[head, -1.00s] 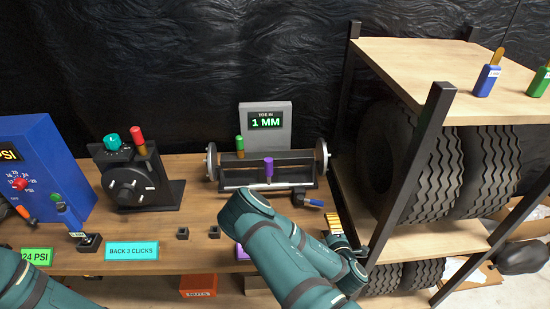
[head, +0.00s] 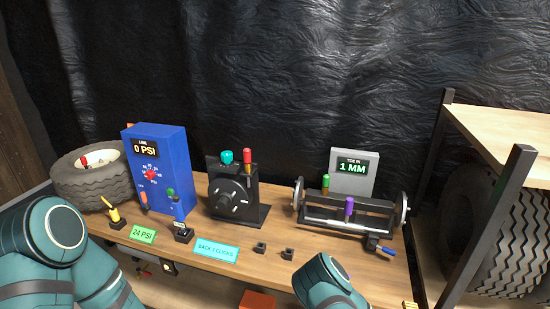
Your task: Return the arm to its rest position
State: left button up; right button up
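My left arm (head: 60,255) shows as teal links at the lower left of the head view. My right arm (head: 328,283) shows as a teal link at the bottom, right of centre, in front of the bench edge. Neither gripper is in the frame, so I cannot see whether they are open or shut, or whether they hold anything.
The wooden bench (head: 225,238) carries a blue pressure box (head: 158,190) reading 0 PSI, a black dial unit (head: 235,195) and a toe gauge (head: 345,212) reading 1 MM. A tire (head: 85,180) lies at the left. A shelf rack (head: 495,220) with tires stands at the right.

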jog(key=s+a+f+m+g+y, duration=0.1)
jog(key=s+a+f+m+g, duration=0.8)
jog(key=f+m, duration=0.25)
jog(key=s+a+r+m+g+y, duration=0.1)
jog(key=a+r+y, duration=0.3)
jog(key=a, duration=0.6)
jog(key=s+a+r+m+g+y, duration=0.1)
jog(key=a+r+m+g+y, duration=0.2)
jog(key=a, duration=0.8)
jog(key=shift+s+a+r+g+y, duration=0.3)
jog(key=shift+s+r+y, duration=0.1)
jog(key=shift+r, duration=0.55)
